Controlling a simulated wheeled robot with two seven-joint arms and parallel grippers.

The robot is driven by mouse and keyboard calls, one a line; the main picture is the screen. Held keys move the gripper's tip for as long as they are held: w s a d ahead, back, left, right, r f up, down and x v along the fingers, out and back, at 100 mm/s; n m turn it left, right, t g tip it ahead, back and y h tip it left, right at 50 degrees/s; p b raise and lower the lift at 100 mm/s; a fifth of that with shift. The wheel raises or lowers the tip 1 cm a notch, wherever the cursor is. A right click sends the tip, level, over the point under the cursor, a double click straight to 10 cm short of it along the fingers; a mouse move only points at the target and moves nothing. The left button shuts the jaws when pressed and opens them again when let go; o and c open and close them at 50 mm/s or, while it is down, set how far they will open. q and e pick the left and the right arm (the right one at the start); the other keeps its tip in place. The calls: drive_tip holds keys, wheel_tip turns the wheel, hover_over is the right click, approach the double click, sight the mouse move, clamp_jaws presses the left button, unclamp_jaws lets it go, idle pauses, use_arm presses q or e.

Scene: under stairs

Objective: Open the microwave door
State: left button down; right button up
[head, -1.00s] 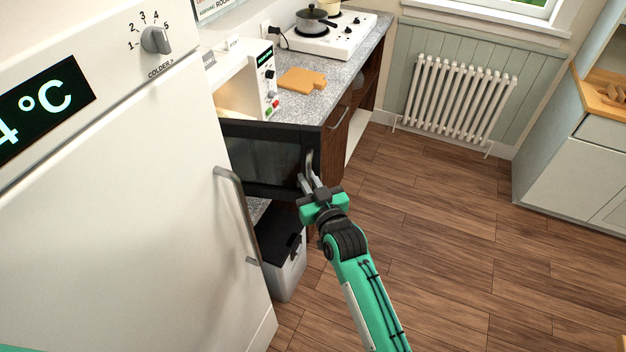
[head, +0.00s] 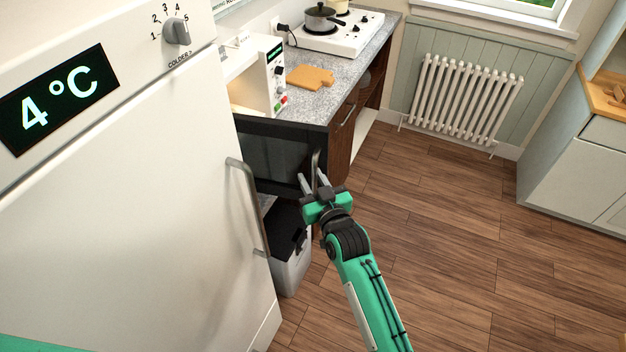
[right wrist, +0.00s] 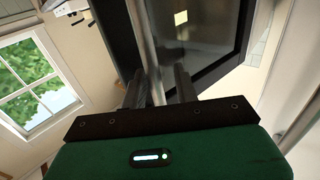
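The microwave (head: 258,85) stands on the counter beyond the fridge, with its lit display and buttons facing right. Its dark door (head: 275,155) is swung wide open towards me, and the lit cavity shows behind it. The door's metal handle (head: 316,162) is upright at the free edge. My right gripper (head: 312,182) is at this handle with its fingers spread. In the right wrist view the handle (right wrist: 146,45) runs between the two fingers (right wrist: 158,88), with a gap visible beside it. My left gripper is out of view.
The white fridge (head: 130,220) with its long handle (head: 248,205) fills the left side. A grey bin (head: 290,265) stands below the door. A cutting board (head: 310,77) and a hob (head: 340,33) are on the counter. The wooden floor (head: 460,250) at right is clear.

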drive_tip(key=shift+d+f, duration=0.1)
drive_tip(key=shift+s+d, duration=0.15)
drive_tip(key=shift+s, duration=0.05)
drive_tip(key=b+v, duration=0.4)
drive_tip(key=v, duration=0.9)
drive_tip(key=shift+s, duration=0.1)
